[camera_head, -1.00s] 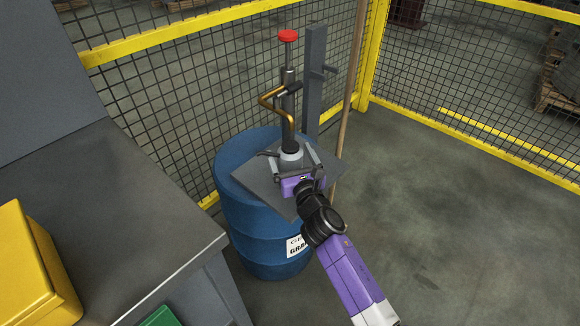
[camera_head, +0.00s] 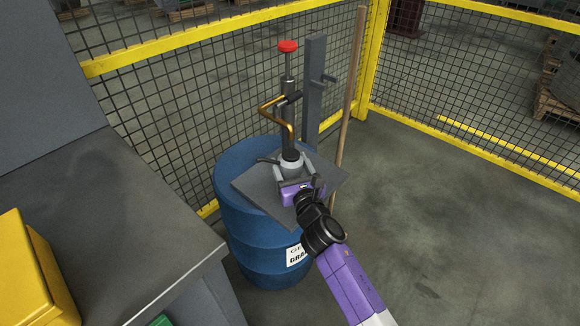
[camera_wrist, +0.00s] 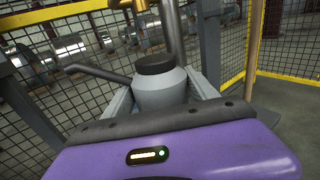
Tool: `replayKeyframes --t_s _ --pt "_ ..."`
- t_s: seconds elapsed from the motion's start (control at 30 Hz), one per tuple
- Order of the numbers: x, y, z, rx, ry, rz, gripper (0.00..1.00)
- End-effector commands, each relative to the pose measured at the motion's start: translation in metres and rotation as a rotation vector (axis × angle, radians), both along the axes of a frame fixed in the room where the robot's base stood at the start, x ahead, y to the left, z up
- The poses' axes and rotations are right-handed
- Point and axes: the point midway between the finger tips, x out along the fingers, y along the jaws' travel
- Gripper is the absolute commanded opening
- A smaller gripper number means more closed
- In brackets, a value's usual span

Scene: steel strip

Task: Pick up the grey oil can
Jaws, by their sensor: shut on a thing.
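The grey oil can (camera_head: 291,169) has a rounded body, a black cap and a dark spout pointing left. It stands upright over the grey plate on top of the blue drum. My gripper (camera_head: 296,174) is shut on the can, with one finger on each side of its body. The can also shows in the wrist view (camera_wrist: 160,92), between the two fingers, with its lower part hidden by my purple gripper housing. I cannot tell whether its base touches the plate.
A pump with a red knob (camera_head: 288,46) and brass handle rises close behind the can. A grey post (camera_head: 314,90) and a wooden pole (camera_head: 350,100) stand beside it. The blue drum (camera_head: 255,240) is below. A grey bench (camera_head: 120,215) is left; open floor lies right.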

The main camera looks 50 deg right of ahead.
Motion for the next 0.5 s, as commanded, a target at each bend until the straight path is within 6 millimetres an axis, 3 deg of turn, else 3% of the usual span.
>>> replayKeyframes --t_s 0.4,0.5 --pt "0.001 0.0 0.043 -0.001 -0.004 0.001 0.0" --pt "-0.019 0.011 0.033 -0.002 0.0 0.002 0.0"
